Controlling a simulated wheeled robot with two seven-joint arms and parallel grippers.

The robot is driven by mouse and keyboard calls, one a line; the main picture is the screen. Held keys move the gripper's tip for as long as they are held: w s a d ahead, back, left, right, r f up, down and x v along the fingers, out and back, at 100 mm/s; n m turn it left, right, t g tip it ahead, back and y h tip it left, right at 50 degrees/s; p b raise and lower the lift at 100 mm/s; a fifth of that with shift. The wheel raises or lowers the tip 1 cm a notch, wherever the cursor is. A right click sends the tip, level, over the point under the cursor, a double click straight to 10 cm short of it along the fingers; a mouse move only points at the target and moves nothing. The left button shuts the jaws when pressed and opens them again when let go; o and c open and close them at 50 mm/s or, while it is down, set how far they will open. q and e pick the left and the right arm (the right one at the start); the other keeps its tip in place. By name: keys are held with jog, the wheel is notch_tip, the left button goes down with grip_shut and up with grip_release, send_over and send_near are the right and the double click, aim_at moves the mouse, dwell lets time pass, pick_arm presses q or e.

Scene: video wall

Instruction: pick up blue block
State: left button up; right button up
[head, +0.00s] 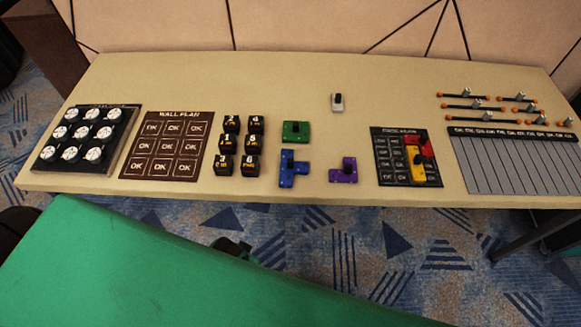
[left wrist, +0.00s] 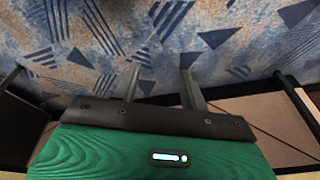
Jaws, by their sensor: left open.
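The blue block (head: 288,172) is a T-shaped piece lying on the table near its front edge, in the middle of the head view. It is not visible in the left wrist view. My left gripper (left wrist: 160,82) is open and empty in the left wrist view, with patterned carpet behind its fingers. Nothing is between them, and it is apart from the blue block. My right gripper is in neither view.
On the beige table (head: 350,75), a green block (head: 296,132) lies just behind the blue one and a purple block (head: 343,172) to its right. Black cubes (head: 226,145) stand to its left. A dark board (head: 393,172) holds yellow and red blocks. A white block (head: 337,103) lies farther back.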

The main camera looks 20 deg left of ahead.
pick_arm(q)
jog(key=w+r+n+t+y, duration=0.1)
jog(key=w+r+t, duration=0.15)
jog(key=r, duration=0.85)
jog(key=n+t+y, duration=0.3)
jog(key=n+t, duration=0.1)
jog(key=t, duration=0.5)
send_near(291, 160)
jog(key=x, duration=0.3)
jog(key=p+x, duration=0.1)
jog(key=x, duration=0.1)
jog(key=shift+w+a+r, duration=0.15)
jog(key=shift+w+a, duration=0.15)
jog(key=shift+a, duration=0.1)
jog(key=shift+w+a, duration=0.15)
jog(key=shift+w, duration=0.3)
jog(key=shift+w+f+p, duration=0.3)
jog(key=shift+w+p, duration=0.2)
jog(key=shift+w, duration=0.05)
jog(key=x, duration=0.1)
jog(key=p+x, duration=0.1)
jog(key=x, duration=0.1)
jog(key=shift+f, duration=0.25)
jog(key=shift+w+f, duration=0.25)
jog(key=shift+w, duration=0.2)
grip_shut()
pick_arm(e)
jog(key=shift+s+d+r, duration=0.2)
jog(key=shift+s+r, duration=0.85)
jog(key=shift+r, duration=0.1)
